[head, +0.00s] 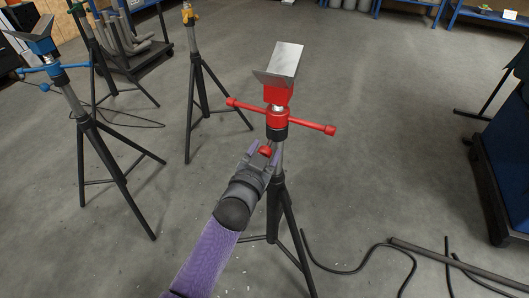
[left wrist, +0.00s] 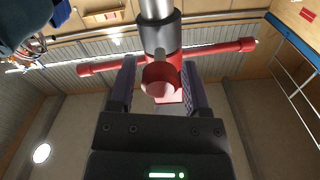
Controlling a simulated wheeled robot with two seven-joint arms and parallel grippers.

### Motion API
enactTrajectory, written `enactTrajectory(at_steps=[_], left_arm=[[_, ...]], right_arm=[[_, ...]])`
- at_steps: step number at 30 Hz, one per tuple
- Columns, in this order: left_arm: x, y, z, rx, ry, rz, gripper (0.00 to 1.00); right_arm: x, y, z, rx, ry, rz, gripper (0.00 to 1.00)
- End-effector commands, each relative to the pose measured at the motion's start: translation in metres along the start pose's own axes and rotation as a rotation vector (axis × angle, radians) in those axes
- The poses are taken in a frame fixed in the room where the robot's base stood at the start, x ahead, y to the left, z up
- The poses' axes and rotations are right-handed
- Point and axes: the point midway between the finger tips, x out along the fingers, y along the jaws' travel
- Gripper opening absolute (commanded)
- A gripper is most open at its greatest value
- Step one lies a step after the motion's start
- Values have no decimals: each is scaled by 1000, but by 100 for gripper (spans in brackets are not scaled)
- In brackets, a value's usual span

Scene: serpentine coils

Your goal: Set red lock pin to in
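The red lock pin (head: 265,151) is a round red knob on the side of the red-topped stand (head: 278,160), below its red cross handle (head: 308,123). In the left wrist view the lock pin (left wrist: 160,80) faces me, in front of the stand's grey post (left wrist: 160,38). My left gripper (head: 262,156) reaches up to the pin, with one finger on each side of it. In the left wrist view the fingers (left wrist: 161,88) look apart, with a narrow gap beside the knob. How deep the pin sits is hidden behind its knob. My right gripper is not in view.
A blue-topped stand (head: 77,110) and a yellow-topped stand (head: 200,90) are at the left, with a loose cable by them. Black hoses (head: 360,268) lie on the floor at the lower right. A dark blue cabinet (head: 505,150) is at the right edge.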

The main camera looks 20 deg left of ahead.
Motion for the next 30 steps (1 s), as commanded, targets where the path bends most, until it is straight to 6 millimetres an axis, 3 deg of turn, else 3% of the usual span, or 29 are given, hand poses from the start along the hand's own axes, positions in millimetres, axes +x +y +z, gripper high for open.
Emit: enactTrajectory(at_steps=[1,8,30], left_arm=[[0,0,0,0,0,0,50],[0,0,0,0,-1,0,1],[0,1,1,0,-2,1,0]], right_arm=[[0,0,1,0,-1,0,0],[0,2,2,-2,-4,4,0],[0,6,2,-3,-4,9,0]])
